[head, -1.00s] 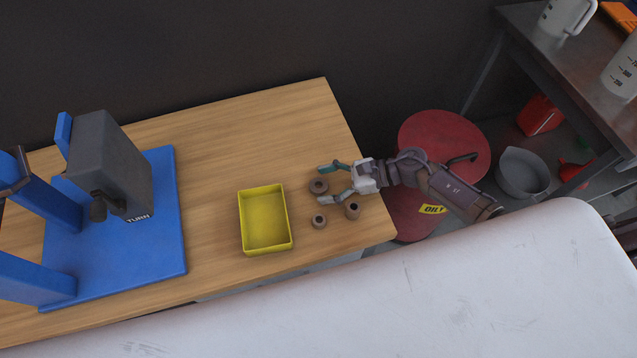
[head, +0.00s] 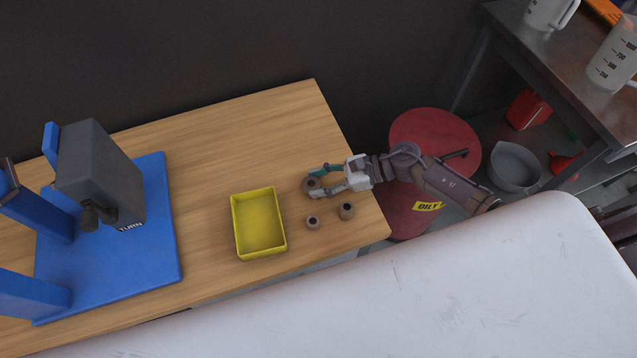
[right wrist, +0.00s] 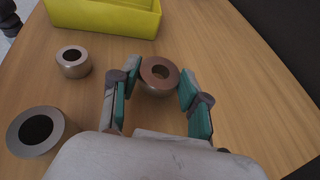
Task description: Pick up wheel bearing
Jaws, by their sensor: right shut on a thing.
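The wheel bearing, a brown ring with a hole (head: 310,184), stands on the wooden bench near its right end. It also shows in the right wrist view (right wrist: 158,76), between the green-padded fingers. My right gripper (head: 318,181) reaches in from the right and is shut on this ring, one finger on each side. The ring appears to be still at the bench top. My left gripper is in neither view.
A blue stand with a grey block (head: 105,170) fills the bench's left. A red drum (head: 435,135) stands beyond the right edge.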

